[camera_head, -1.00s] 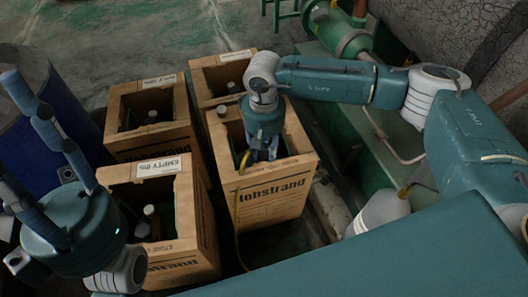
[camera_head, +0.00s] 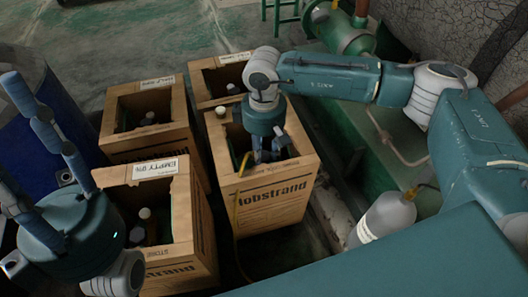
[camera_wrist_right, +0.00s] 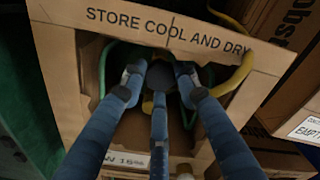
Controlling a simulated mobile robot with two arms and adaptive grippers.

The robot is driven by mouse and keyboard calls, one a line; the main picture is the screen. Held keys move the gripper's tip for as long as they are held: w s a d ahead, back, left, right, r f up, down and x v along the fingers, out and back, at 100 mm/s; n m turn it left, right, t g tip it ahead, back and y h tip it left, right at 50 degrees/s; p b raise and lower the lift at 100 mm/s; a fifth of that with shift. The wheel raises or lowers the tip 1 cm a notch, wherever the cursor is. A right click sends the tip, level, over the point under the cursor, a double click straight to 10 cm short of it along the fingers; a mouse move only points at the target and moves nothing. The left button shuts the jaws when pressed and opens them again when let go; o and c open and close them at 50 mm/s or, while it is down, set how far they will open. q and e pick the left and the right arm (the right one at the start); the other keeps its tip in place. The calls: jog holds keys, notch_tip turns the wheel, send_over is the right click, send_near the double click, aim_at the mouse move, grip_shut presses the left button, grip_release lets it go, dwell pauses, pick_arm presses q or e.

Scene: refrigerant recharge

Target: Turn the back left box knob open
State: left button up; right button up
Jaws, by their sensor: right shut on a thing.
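The back left box (camera_head: 157,146) is a cardboard carton with an open top. My right gripper (camera_head: 265,158) reaches down into the front right box (camera_head: 270,200). In the right wrist view, its blue fingers (camera_wrist_right: 165,85) are shut around a dark round knob (camera_wrist_right: 185,70) inside a carton marked STORE COOL AND DRY. The fingers hide part of the knob. My left gripper (camera_head: 20,135) is at the left edge, fingers spread and empty, away from the boxes.
A front left box (camera_head: 190,230) with a bottle and a back right box (camera_head: 205,85) stand close by. A yellow hose (camera_head: 237,215) hangs over the front right box. A blue drum (camera_head: 40,125) is at left, a white bottle (camera_head: 385,218) at right. Open floor lies behind.

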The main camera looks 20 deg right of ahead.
aim_at(264, 156)
dwell(0.5)
jog(key=o, duration=1.2)
jog(key=shift+c, duration=0.2)
notch_tip(264, 156, up, 12)
